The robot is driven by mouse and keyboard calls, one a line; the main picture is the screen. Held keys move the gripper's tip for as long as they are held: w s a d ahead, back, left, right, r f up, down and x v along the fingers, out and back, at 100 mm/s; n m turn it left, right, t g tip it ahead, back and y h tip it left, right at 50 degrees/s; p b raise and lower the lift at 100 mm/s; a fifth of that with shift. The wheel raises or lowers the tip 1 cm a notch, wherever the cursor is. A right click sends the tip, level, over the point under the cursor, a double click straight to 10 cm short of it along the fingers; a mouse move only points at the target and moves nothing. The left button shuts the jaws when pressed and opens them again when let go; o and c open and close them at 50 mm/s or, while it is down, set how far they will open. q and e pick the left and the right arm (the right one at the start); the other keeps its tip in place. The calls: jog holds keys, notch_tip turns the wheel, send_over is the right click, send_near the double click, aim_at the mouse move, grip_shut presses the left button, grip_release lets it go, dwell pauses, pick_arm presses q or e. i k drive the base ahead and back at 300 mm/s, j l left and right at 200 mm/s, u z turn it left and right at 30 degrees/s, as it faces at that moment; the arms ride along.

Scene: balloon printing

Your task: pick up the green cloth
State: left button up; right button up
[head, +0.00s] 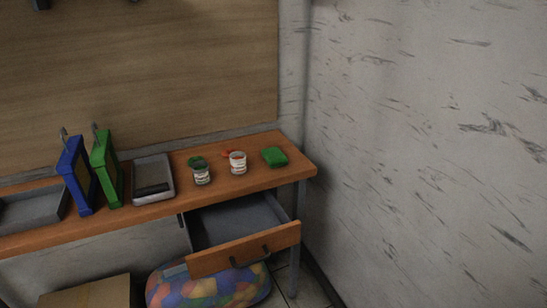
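The green cloth (275,157) lies as a small folded square on the wooden table (300,167), near its right end. It is right of two small white containers. Neither of my grippers shows in the head view.
Two open containers, one with green (201,173) and one with red (238,163), stand left of the cloth. A grey tray (141,195) and blue (78,178) and green (105,170) frames are further left. An open drawer (244,249) juts out below. A wall closes the right side.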

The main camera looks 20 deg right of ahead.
aim_at(275, 156)
jog(key=z, duration=0.8)
